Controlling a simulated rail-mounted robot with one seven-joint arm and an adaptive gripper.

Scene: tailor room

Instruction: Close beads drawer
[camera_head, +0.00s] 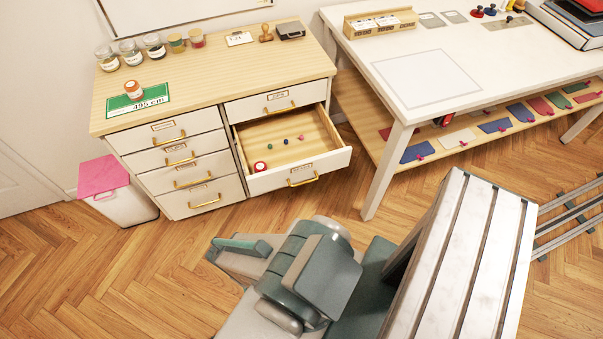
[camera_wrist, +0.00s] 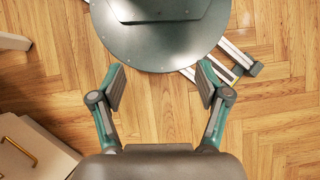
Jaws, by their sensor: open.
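The open drawer (camera_head: 325,160) is in the right column of the wooden-topped cabinet, below a shut drawer (camera_head: 278,102). It is pulled well out and has a brass handle (camera_head: 303,180); its label is too small to read. Several small coloured beads (camera_head: 284,141) and a small red-and-white round container (camera_head: 260,167) lie inside. My gripper (camera_wrist: 162,80) is open and empty over the wood floor in the wrist view, apart from the cabinet. A white front with a brass handle (camera_wrist: 20,152) shows at the lower left there; I cannot tell which drawer it is.
The left column's drawers (camera_head: 180,157) are shut. Jars (camera_head: 130,53) stand on the cabinet top (camera_head: 220,70). A white table (camera_head: 440,70) with a lower shelf stands right of the drawer. A pink-lidded bin (camera_head: 115,190) stands at the left. Floor before the cabinet (camera_head: 120,270) is clear.

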